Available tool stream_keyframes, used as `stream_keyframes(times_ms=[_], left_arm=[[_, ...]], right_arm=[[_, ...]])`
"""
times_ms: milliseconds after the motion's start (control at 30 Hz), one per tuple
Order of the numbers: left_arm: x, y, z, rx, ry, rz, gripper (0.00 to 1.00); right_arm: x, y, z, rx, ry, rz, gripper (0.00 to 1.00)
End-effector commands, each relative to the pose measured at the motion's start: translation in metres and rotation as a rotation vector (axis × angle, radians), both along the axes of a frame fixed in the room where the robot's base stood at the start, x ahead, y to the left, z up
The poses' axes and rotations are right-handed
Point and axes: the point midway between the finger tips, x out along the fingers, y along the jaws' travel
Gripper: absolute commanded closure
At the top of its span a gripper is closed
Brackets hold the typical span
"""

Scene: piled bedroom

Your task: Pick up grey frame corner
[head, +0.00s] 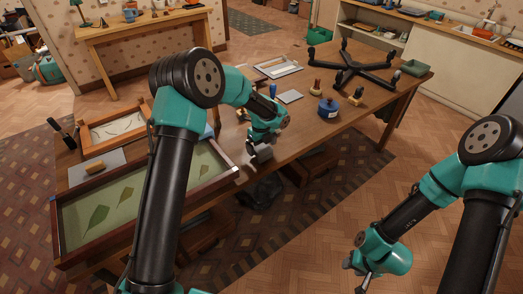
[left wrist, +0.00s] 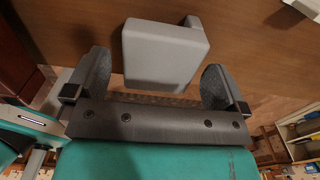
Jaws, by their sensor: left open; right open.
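The grey frame corner (left wrist: 163,57) shows in the left wrist view as a smooth grey L-shaped piece at the wooden table's edge. It lies between the two spread fingers of my left gripper (left wrist: 155,80), with a visible gap on each side. In the head view my left gripper (head: 262,153) is at the table's front edge, pointing down; the corner is hard to tell apart from the fingers there. My right gripper (head: 358,268) is open and empty, low over the floor at the right, away from the table.
On the table (head: 310,137) are a large leaf tray (head: 232,176), a smaller framed tray (head: 88,147), a blue pot (head: 328,107), a black star-shaped base (head: 366,70), a white frame (head: 262,73) and a green box (head: 415,68). The floor at front right is clear.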

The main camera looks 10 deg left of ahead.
Motion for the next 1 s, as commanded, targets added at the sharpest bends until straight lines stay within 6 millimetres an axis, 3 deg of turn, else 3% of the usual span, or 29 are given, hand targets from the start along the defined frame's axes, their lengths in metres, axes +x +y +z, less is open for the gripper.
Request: stream_keyframes(times_ms=[133,600,1000], left_arm=[[0.0,0.0004,-0.0116,0.001,-0.001,0.0,0.0],[0.0003,0.0,-0.0119,0.0,-0.001,0.001,0.0],[0.0003,0.0,-0.0117,0.0,-0.001,0.001,0.37]], right_arm=[[0.0,0.0,0.0,0.0,0.0,0.0,0.57],[0.0,0.0,0.0,0.0,0.0,0.0,0.57],[0.0,0.0,0.0,0.0,0.0,0.0,0.57]])
